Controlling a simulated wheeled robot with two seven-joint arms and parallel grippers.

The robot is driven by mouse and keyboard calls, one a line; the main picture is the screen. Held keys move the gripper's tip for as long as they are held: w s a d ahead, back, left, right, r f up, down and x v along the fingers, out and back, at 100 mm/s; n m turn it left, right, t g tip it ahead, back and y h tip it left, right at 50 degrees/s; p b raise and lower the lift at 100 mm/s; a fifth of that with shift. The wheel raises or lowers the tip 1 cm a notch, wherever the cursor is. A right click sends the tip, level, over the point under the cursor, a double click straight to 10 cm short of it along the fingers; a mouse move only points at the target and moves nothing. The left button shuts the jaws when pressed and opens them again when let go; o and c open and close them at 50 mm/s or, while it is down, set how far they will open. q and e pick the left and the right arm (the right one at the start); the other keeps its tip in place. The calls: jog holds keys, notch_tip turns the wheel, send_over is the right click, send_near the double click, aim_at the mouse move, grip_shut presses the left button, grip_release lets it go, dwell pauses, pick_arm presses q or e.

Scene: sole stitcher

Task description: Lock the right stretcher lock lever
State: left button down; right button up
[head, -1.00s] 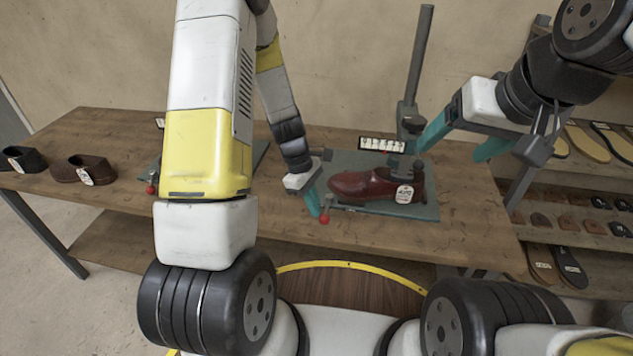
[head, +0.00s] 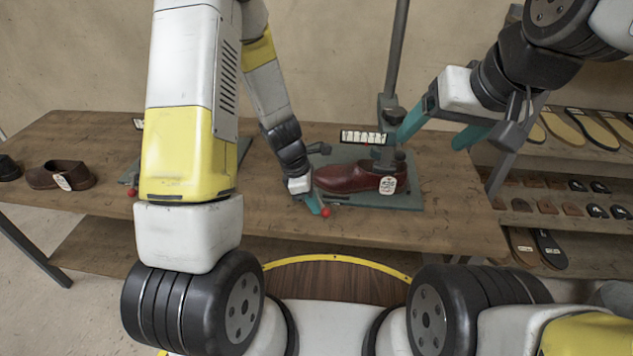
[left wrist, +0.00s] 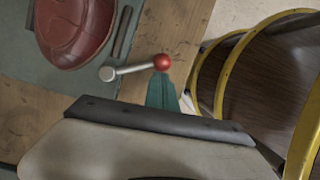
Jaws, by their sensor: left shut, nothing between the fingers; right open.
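The right stretcher lock lever, a short metal handle with a red ball (head: 326,212), is at the front left of the right stretcher's plate, near the toe of a dark red shoe (head: 350,179). My left gripper (head: 316,208) is shut and empty, its teal fingertips right beside the ball. In the left wrist view, the metal lever (left wrist: 130,70) points right, and the shut teal fingers (left wrist: 161,92) lie just below its red ball, touching or nearly so. My right gripper (head: 431,140) is open and empty, above and right of the shoe.
A vertical post (head: 395,55) rises behind the shoe. A second stretcher's lever with a red ball (head: 131,192) is at the left, partly behind my left arm. A brown shoe (head: 58,175) stands on the bench (head: 265,220). A shelf with soles is at the right.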

pick_arm(q)
jog(key=shift+d, duration=0.1)
dwell(0.3)
jog(key=shift+a+r, duration=0.1)
jog(key=shift+a, duration=0.4)
jog(key=a, duration=0.3)
jog(key=shift+s+a+r, duration=0.1)
jog(key=shift+s+r, duration=0.15)
jog(key=shift+r, duration=0.05)
jog(key=v, duration=1)
jog(key=shift+s, duration=0.2)
jog(key=s+a+r+m+t, duration=0.1)
jog(key=s+r+m+t, duration=0.2)
jog(key=s+r+m, duration=0.4)
jog(key=s+r+m+t+y, duration=0.1)
jog(key=s+r+m+t, duration=0.2)
jog(key=s+r+m, duration=0.5)
notch_tip(320, 180, up, 8)
jog(key=m, duration=0.4)
jog(key=shift+a, duration=0.4)
jog(key=shift+f, duration=0.15)
